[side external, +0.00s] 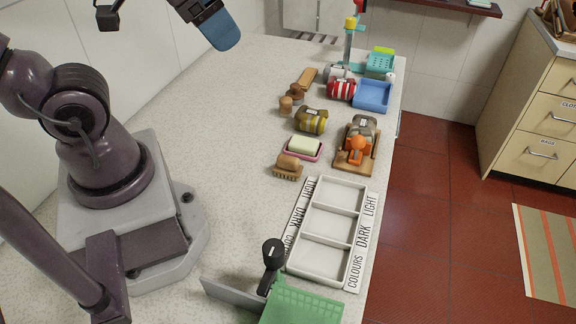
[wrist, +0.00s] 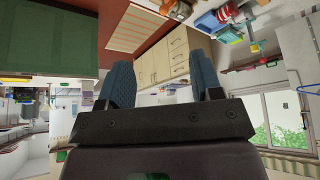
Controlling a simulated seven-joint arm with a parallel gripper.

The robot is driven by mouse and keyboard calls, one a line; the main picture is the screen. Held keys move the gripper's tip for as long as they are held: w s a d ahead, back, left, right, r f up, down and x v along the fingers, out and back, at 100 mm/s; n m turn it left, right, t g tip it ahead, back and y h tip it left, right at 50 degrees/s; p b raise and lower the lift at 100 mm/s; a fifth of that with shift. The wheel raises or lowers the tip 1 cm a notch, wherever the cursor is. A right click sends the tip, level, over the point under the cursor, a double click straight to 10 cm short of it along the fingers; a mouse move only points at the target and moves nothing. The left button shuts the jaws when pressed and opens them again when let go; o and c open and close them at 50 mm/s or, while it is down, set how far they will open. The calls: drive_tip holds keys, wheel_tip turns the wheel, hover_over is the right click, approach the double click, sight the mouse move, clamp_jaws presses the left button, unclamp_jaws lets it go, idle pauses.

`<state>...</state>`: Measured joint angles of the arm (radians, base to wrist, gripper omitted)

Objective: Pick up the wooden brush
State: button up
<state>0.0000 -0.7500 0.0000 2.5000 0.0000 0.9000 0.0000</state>
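A wooden brush (side external: 288,167) with a rounded brown body and pale bristles below lies on the speckled stone worktop (side external: 215,105), just in front of a pink soap dish (side external: 315,152) holding a pale soap bar (side external: 305,146). My gripper (side external: 222,32) is high at the top of the side view, well above and to the left of the brush, with blue finger pads. In the wrist view my gripper (wrist: 163,80) has its two blue fingers apart with nothing between them. The brush does not show clearly in the wrist view.
A white divided tray with laundry labels (side external: 327,226) lies in front of the brush. An olive striped jar-like item (side external: 311,121), an orange item on a wooden board (side external: 357,147) and a blue tray (side external: 371,95) stand behind. A green bin (side external: 300,303) is at the front. The worktop left of the brush is clear.

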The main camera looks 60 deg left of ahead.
drive_tip(key=o, duration=0.4)
drive_tip(key=shift+c, duration=0.2)
drive_tip(key=w+d+f+g+h, duration=0.2)
drive_tip(key=d+f+g, duration=0.25)
drive_tip(key=f, duration=0.45)
drive_tip(key=n+t+y, duration=0.2)
drive_tip(key=n+y, duration=0.3)
drive_tip(key=n, duration=0.4)
hover_over(288, 158)
drive_tip(key=s+d, duration=0.2)
wheel_tip(288, 158, down, 17)
drive_tip(key=shift+x, duration=3.65)
